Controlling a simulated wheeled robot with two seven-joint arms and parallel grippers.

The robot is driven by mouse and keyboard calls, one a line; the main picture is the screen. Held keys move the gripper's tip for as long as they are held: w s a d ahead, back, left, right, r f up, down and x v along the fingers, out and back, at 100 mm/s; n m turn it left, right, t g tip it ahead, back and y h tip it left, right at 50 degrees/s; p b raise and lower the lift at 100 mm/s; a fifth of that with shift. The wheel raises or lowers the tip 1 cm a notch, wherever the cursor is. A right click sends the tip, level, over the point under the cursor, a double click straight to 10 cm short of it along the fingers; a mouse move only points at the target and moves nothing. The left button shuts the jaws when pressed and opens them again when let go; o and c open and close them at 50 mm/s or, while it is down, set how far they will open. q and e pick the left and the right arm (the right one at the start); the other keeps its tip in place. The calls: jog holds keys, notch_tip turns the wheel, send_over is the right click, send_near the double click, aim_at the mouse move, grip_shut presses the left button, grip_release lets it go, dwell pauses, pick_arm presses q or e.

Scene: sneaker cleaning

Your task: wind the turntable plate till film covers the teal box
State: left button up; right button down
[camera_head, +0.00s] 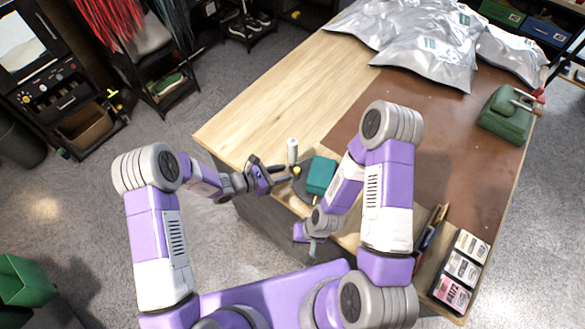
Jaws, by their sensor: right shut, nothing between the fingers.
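The teal box (321,175) sits on a dark round turntable plate (304,193) near the table's front edge, partly behind my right arm. I cannot make out film on the box. A small white upright cylinder (292,150), perhaps the film roll, stands just behind the plate. A small yellow knob (296,170) shows at the plate's left side. My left gripper (286,173) has its fingertips at this knob, fingers somewhat apart; whether they grip it is unclear. My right gripper (312,250) is shut and empty, pointing down in front of the plate.
Silver bags (425,45) cover the table's back. A green tool with a red handle (506,112) stands at the right edge. Pens (432,228) and a tray of labelled boxes (462,268) lie at the front right. Bare wood (290,90) is free at the left.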

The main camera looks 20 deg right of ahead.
aim_at(296, 170)
pick_arm(q)
jog(key=b+x, duration=0.1)
jog(key=x, duration=0.4)
grip_shut()
